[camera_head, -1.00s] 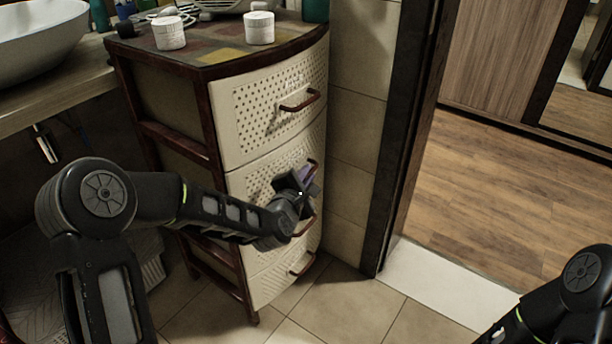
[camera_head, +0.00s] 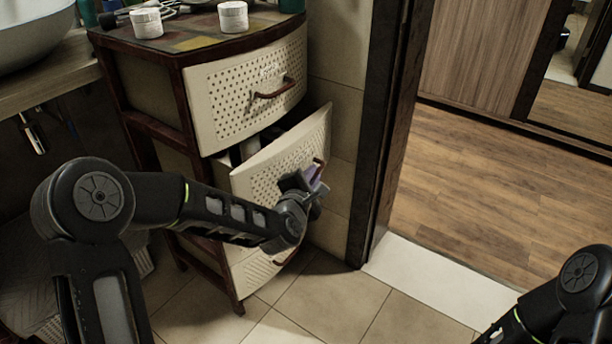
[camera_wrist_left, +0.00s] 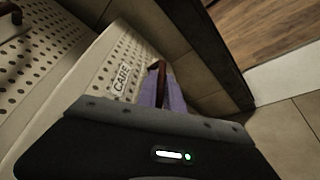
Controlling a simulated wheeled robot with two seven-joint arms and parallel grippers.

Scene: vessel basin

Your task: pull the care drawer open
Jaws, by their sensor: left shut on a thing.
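The care drawer (camera_head: 262,174) is the second drawer of the cream cabinet, with a perforated front. It stands partly open, and a dark gap with some contents shows above its front. In the left wrist view its front (camera_wrist_left: 128,62) carries a label reading "CARE". My left gripper (camera_head: 314,180) is at this front and shut on its dark red handle (camera_wrist_left: 161,68); purple finger pads show there. The gripper hides most of the handle in the head view. My right arm shows at the lower right, but its gripper is out of view.
The top drawer (camera_head: 228,92) is shut above, with its own red handle. Below is another drawer (camera_head: 258,272). White jars (camera_head: 233,16) stand on the cabinet top. A dark door frame (camera_head: 376,150) rises to the right. The tiled floor in front is clear.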

